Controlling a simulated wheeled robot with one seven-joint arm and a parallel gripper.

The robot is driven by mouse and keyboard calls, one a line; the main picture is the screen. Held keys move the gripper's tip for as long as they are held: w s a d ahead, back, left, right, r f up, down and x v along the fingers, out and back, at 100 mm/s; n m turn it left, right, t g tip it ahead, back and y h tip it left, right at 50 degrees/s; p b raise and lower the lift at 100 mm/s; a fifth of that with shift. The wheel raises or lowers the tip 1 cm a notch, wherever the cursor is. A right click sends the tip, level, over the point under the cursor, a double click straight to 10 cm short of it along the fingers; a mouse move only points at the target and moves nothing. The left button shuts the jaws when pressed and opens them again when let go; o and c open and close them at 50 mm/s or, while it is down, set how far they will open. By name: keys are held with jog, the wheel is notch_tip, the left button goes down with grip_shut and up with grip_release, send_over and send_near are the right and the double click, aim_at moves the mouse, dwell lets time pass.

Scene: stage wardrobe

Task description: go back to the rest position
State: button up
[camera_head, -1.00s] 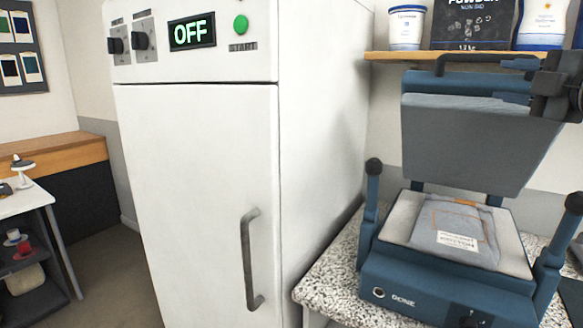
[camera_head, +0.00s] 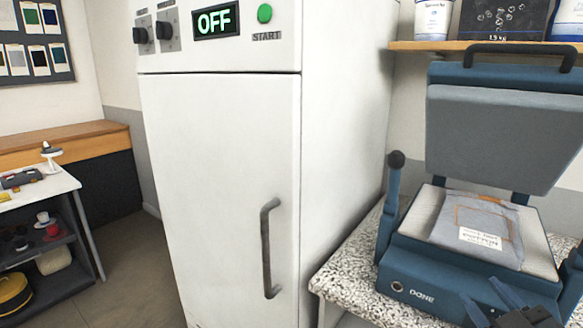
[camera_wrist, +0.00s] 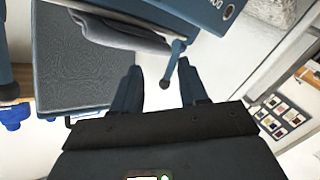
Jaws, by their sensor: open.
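My gripper (camera_head: 505,312) shows at the bottom right of the head view, in front of the blue press. In the wrist view its two blue fingers (camera_wrist: 160,88) are spread apart with nothing between them. The press (camera_head: 425,268) stands open, its grey upper plate (camera_head: 490,135) raised. A folded grey garment (camera_head: 478,228) with a white label and orange stitching lies on the lower plate. The wrist view shows the press tipped over, with its grey plate (camera_wrist: 85,60) at left and the garment (camera_wrist: 125,32) near the top.
A tall white cabinet (camera_head: 225,190) stands left of the press, its display reading OFF. The press rests on a speckled counter (camera_head: 345,275) under a wooden shelf (camera_head: 420,46) with containers. A small cart (camera_head: 40,190) is far left. Floor (camera_head: 140,255) shows between cart and cabinet.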

jog(key=s+a+f+m, duration=0.35)
jog(key=s+f, duration=0.35)
jog(key=s, duration=0.3)
jog(key=s+a+m+g, duration=0.1)
jog(key=s+a, duration=0.1)
jog(key=s, duration=1.1)
jog(key=s+a+r+m+g+y, duration=0.1)
jog(key=s+a+m, duration=0.1)
jog(key=s, duration=1.2)
jog(key=shift+a, duration=0.6)
